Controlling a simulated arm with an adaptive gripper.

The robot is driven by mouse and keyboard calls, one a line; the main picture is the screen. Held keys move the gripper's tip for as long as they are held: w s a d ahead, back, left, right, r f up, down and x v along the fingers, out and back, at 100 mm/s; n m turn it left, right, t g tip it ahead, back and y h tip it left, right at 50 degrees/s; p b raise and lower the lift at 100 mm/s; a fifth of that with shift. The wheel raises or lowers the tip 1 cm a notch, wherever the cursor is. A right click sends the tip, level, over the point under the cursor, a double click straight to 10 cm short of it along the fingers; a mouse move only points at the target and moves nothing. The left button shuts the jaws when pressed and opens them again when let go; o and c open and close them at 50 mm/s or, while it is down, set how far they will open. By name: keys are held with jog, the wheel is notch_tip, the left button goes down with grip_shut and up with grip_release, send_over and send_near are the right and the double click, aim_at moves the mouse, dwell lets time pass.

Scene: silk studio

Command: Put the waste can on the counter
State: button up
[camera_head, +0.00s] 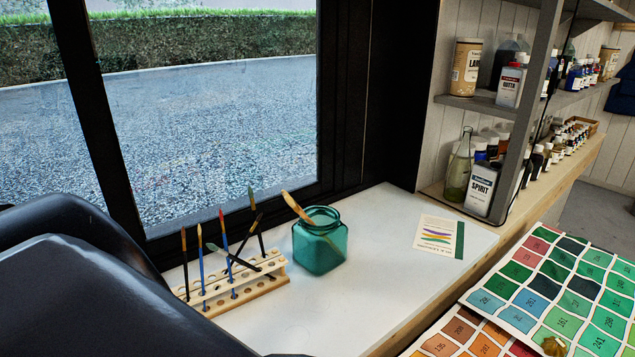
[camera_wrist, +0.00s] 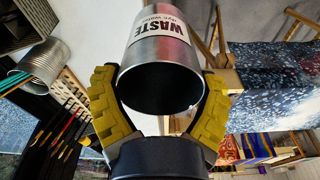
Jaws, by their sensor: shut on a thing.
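The waste can (camera_wrist: 160,45) is a silvery metal can with a white label reading WASTE, seen in the wrist view. My gripper (camera_wrist: 160,78) is shut on it, with a yellow padded finger on each side of the can wall. The can's dark open end faces the wrist camera. In the head view neither the can nor my fingers show; my black arm covers the lower left. The white counter (camera_head: 375,255) lies below the window in the head view. I cannot tell how high the can is above any surface.
On the counter stand a wooden rack of brushes (camera_head: 235,285), a teal glass jar (camera_head: 321,244) with a brush, and a printed card (camera_head: 437,236). Bare counter shows in front of the jar. Shelves with bottles (camera_head: 484,186) stand at right; colour charts (camera_head: 560,285) lie lower right.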

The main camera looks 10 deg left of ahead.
notch_tip(320, 180, down, 4)
jog(key=shift+f, duration=0.45)
jog(key=shift+w+a+f, duration=0.7)
jog(key=shift+a+f, duration=1.45)
jog(key=shift+a, duration=0.1)
jog(key=shift+w+a+f, duration=0.65)
jog(key=shift+a+f, duration=1.55)
jog(key=shift+a, duration=0.05)
jog(key=shift+w+a+f, duration=0.7)
jog(key=shift+a+f, duration=1.45)
jog(key=shift+a, duration=0.1)
jog(key=shift+f, duration=0.2)
jog(key=o, duration=1)
